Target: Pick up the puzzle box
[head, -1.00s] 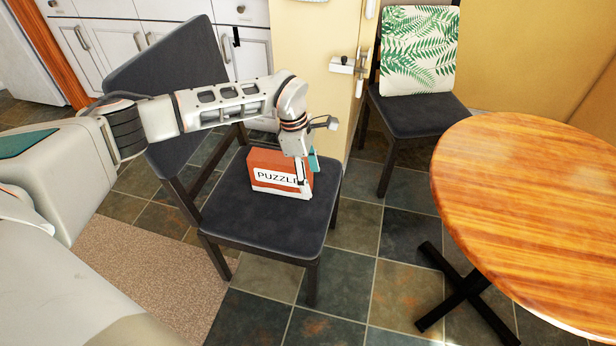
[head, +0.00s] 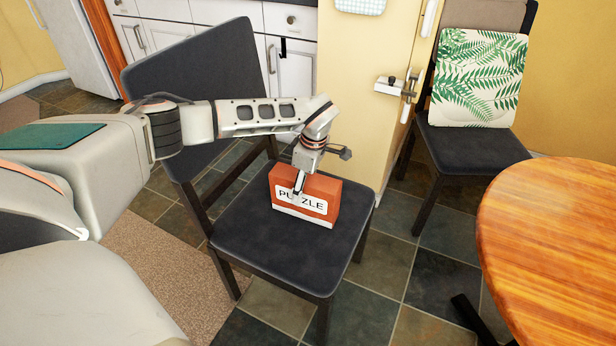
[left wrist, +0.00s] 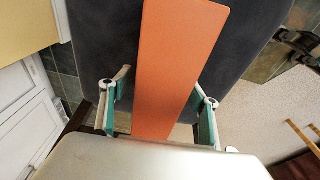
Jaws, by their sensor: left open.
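The puzzle box (head: 322,191) is orange-red with a white label and stands upright on the dark chair seat (head: 262,242). My left gripper (head: 299,183) is at the box from above, with one finger in front of the label. In the left wrist view the orange top of the box (left wrist: 176,60) runs between the two teal-padded fingers of my left gripper (left wrist: 160,115). The fingers are open, with a gap on each side of the box. The far finger is hidden behind the box in the head view. My right gripper is not in view.
The chair's dark backrest (head: 198,85) rises behind my left arm. A round wooden table (head: 560,240) stands at the right. A second chair with a leaf-print cushion (head: 479,78) is at the back right, beside a yellow door edge. White cabinets (head: 240,40) line the back.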

